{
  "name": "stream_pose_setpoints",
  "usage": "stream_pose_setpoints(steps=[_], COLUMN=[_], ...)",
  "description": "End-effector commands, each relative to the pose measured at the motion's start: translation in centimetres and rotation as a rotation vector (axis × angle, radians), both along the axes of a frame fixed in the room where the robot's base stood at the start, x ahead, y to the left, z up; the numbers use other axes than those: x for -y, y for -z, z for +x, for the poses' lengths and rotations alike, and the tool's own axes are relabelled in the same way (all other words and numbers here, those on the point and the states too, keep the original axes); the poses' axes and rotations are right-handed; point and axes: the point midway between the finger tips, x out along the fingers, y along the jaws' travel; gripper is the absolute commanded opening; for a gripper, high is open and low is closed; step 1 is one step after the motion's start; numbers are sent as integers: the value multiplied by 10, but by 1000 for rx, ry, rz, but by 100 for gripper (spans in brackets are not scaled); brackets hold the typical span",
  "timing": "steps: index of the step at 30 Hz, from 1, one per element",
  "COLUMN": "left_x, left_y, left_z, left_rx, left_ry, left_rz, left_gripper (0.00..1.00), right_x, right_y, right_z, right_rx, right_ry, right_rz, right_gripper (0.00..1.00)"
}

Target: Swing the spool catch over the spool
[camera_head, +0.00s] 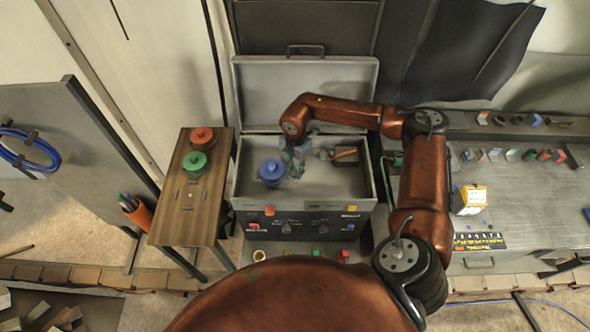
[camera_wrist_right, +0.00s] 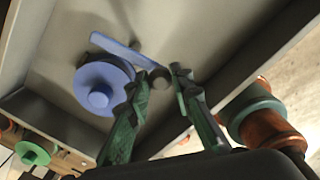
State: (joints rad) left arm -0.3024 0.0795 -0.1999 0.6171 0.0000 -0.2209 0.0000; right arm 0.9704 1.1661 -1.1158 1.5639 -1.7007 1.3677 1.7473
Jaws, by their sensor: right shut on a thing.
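A blue spool (camera_head: 271,171) stands in the left part of the open grey box; it also shows in the right wrist view (camera_wrist_right: 99,98). The spool catch (camera_wrist_right: 122,53) is a flat blue bar beside the spool, with a round grey knob at its near end. In the wrist view it passes the spool's rim; I cannot tell whether it overlaps it. My right gripper (camera_wrist_right: 160,77) has its green fingers on either side of the knob, shut on the catch. In the head view the gripper (camera_head: 291,162) is right of the spool and hides the catch. My left gripper is out of view.
The grey box (camera_head: 233,190) has its lid raised at the back and a knobbed panel (camera_head: 300,225) in front. A wooden stand (camera_head: 187,222) with an orange and a green spool (camera_head: 195,162) is at left. A cluttered bench (camera_head: 530,200) is at right.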

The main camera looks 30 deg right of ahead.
Motion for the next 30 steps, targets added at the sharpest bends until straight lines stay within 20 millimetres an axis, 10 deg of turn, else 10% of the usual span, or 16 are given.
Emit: stream_pose_setpoints(steps=[30], left_x=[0], left_y=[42], left_z=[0], left_rx=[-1], left_ry=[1], left_rz=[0], left_gripper=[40], right_x=[30], right_y=[3], right_z=[1], right_rx=[1], right_ry=[-705], right_rz=[1], right_gripper=[0])
